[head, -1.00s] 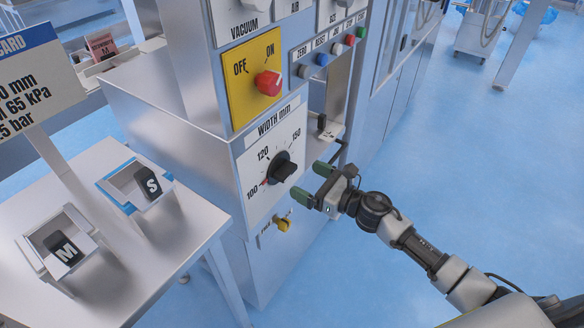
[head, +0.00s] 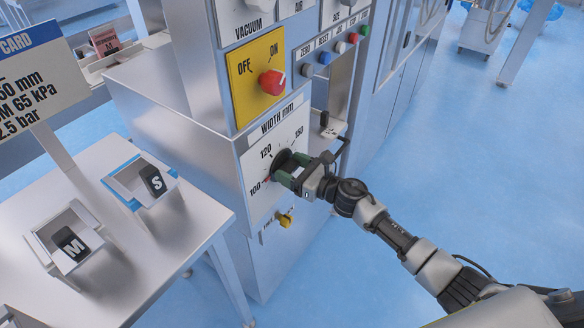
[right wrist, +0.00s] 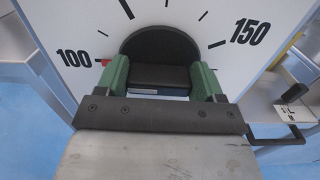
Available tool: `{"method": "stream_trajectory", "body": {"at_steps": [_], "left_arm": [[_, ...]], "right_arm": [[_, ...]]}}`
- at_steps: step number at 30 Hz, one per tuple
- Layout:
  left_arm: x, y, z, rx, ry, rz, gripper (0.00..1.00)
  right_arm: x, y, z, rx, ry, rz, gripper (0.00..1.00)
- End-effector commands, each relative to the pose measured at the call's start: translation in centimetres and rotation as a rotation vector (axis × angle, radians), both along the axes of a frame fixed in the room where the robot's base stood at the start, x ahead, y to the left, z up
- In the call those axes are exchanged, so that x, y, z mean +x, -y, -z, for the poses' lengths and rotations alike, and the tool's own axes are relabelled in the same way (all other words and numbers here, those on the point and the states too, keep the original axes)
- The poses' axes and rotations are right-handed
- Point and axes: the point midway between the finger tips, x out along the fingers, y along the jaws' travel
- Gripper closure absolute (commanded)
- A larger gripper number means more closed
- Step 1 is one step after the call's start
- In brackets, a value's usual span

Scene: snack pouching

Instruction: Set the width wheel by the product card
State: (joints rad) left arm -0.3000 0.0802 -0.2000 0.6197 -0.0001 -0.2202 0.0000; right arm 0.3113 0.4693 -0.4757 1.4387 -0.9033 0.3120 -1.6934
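The width wheel (head: 281,158) is a black knob on the white "WIDTH mm" plate (head: 258,205), with marks 100, 120 and 150. In the right wrist view the wheel (right wrist: 160,45) has a raised black grip bar, and a red mark shows near 100. My right gripper (head: 293,170) has its green fingers on both sides of this bar, seemingly closed against it; they also show in the right wrist view (right wrist: 160,78). My left gripper is not in view.
Above the wheel is a yellow OFF/ON plate with a red knob (head: 271,82). A yellow valve handle (head: 286,219) is below. The table (head: 165,270) at left holds trays with blocks S (head: 153,180) and M (head: 72,244). Open floor lies right.

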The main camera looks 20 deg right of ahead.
Motion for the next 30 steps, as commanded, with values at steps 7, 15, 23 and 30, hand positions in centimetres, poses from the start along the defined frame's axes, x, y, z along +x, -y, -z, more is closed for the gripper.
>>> {"method": "stream_trajectory", "body": {"at_steps": [7, 15, 23, 30], "left_arm": [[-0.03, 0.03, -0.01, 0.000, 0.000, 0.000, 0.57], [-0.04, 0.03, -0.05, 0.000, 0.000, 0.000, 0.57], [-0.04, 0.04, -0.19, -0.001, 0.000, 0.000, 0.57], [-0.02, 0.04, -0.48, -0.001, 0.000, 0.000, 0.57]], "right_arm": [[-0.01, 0.03, 0.01, 0.008, -0.006, 0.000, 0.56], [0.06, 0.11, 0.00, 0.088, -0.069, 0.000, 0.56], [0.16, 0.24, 0.04, 0.257, -0.202, 0.000, 0.56], [0.27, 0.40, 0.11, 0.438, -0.343, 0.001, 0.56]]}}
